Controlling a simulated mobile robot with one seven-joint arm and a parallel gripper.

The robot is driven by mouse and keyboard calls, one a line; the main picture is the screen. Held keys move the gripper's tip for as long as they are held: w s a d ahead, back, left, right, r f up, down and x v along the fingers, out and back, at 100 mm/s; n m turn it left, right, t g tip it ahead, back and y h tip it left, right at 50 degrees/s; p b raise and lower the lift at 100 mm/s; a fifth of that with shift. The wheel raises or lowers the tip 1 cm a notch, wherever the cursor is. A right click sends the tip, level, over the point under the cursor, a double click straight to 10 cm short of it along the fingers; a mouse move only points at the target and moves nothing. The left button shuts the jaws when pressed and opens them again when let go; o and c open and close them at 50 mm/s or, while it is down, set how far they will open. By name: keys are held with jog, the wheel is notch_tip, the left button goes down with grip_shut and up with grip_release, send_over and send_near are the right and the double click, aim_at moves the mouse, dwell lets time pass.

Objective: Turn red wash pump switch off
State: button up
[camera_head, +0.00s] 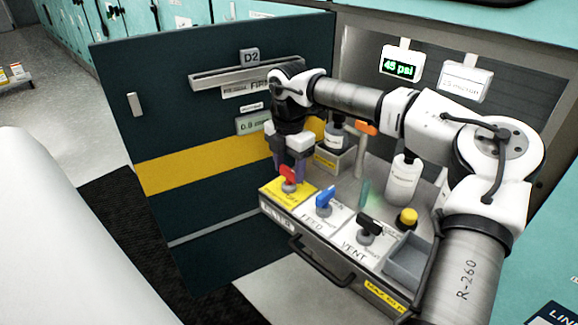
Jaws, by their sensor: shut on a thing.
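The red switch (288,175) stands on a yellow label plate (281,194) at the left front corner of the drawer-like module. My gripper (290,172) reaches down from above onto the red switch, with its fingers around the handle. The fingers are shut on it. Part of the handle is hidden by the fingers, and the switch's exact angle is hard to read. The plate's lettering is too small to read clearly.
A blue switch (325,196) marked FEED and a black switch (370,224) marked VENT sit to the right. A yellow knob (407,218) and white bottle (403,182) stand farther right. An open dark door (150,130) marked D2 stands at left. A 45 psi display (400,66) hangs behind.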

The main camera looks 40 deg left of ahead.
aim_at(289, 169)
jog(key=o, duration=1)
jog(key=shift+r, duration=0.15)
notch_tip(289, 169, up, 14)
jog(key=shift+f+p, duration=0.2)
jog(key=shift+p, duration=0.4)
